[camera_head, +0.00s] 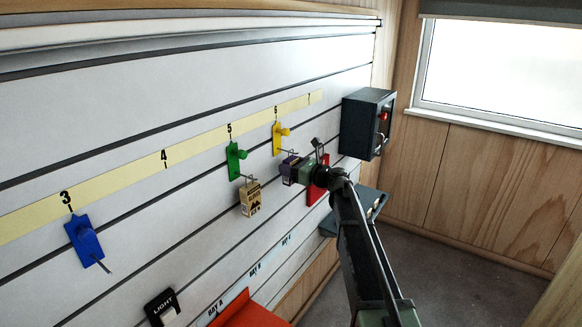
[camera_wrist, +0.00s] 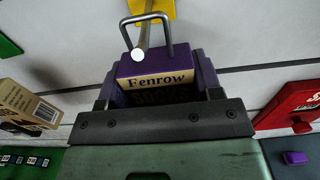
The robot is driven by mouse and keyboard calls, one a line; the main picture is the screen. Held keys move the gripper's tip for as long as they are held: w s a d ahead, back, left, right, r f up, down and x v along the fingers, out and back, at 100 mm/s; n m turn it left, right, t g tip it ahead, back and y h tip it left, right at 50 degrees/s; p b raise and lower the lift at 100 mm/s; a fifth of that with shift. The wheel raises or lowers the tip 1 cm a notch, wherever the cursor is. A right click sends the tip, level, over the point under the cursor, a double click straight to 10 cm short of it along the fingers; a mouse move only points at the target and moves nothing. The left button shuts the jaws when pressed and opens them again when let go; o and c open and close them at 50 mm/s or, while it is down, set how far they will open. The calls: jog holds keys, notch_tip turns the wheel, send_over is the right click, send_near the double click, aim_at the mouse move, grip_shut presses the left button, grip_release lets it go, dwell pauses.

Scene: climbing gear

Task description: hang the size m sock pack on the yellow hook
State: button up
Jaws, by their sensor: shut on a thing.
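My gripper (camera_head: 303,171) is shut on a purple pack (camera_head: 288,169) at the wall, just below and right of the yellow hook (camera_head: 278,138). In the wrist view the purple pack (camera_wrist: 155,72) reads "Fenrow" on its top band; its size mark is not readable. Its wire hanger loop (camera_wrist: 170,36) stands up from the pack. The prong of the yellow hook (camera_wrist: 152,8) reaches toward the camera, and its round pale tip shows inside the loop's outline. I cannot tell for sure whether the prong passes through the loop.
A tan box (camera_head: 250,198) hangs on the green hook (camera_head: 235,161) to the left. A red plate (camera_head: 318,184) is close behind my gripper. A grey cabinet (camera_head: 366,124) juts out at right. The blue hook (camera_head: 85,241) is empty.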

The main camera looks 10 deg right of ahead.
jog(key=o, duration=1)
jog(key=shift+s+d, duration=0.1)
